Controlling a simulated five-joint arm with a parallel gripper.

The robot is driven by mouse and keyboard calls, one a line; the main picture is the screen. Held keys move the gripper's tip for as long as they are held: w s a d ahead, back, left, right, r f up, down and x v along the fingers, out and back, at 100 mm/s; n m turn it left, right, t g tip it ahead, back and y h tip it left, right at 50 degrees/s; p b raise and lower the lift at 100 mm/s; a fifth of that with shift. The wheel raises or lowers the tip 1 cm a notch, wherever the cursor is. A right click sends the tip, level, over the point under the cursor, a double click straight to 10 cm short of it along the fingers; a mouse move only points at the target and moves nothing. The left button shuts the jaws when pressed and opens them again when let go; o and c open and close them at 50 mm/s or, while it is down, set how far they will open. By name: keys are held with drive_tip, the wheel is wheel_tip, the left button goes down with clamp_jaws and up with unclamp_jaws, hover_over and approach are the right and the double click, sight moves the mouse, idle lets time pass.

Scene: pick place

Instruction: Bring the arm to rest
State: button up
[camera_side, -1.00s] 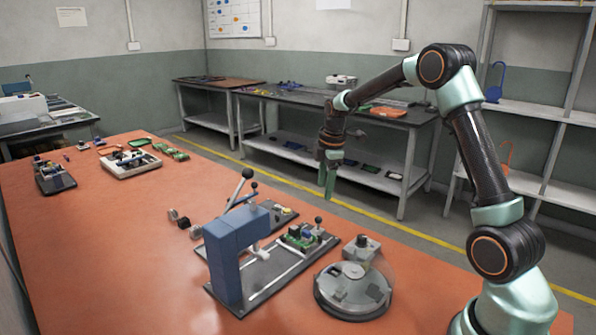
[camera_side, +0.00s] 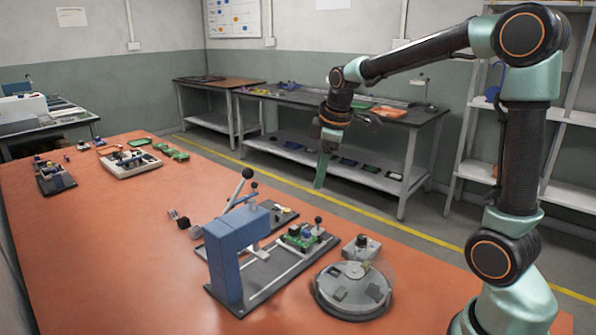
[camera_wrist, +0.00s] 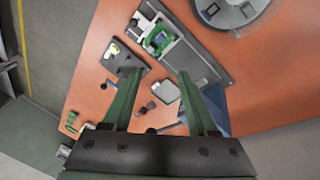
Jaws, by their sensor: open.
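My gripper (camera_side: 322,165) hangs in the air above the far right edge of the orange table (camera_side: 120,240), with green fingers pointing down. In the wrist view my gripper (camera_wrist: 160,100) shows two green fingers spread apart with nothing between them. Below and beyond the fingers lies a blue press (camera_side: 235,255) on a dark base with a green circuit board (camera_side: 300,237). The gripper touches none of these things.
A round grey dish (camera_side: 352,290) stands right of the press, with a small grey block (camera_side: 361,247) behind it. A white tray of parts (camera_side: 130,163) sits at the far left. A workbench (camera_side: 390,112) and a shelf (camera_side: 555,115) stand behind. The table's left middle is clear.

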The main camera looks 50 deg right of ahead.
drive_tip(key=s+a+r+m+t, duration=0.1)
drive_tip(key=s+a+m+t, duration=0.1)
drive_tip(key=s+a+m, duration=0.5)
drive_tip(key=s+a, duration=0.3)
drive_tip(key=s, duration=0.3)
drive_tip(key=shift+a+r+y, duration=0.15)
drive_tip(key=shift+a+y, duration=0.25)
idle(0.6)
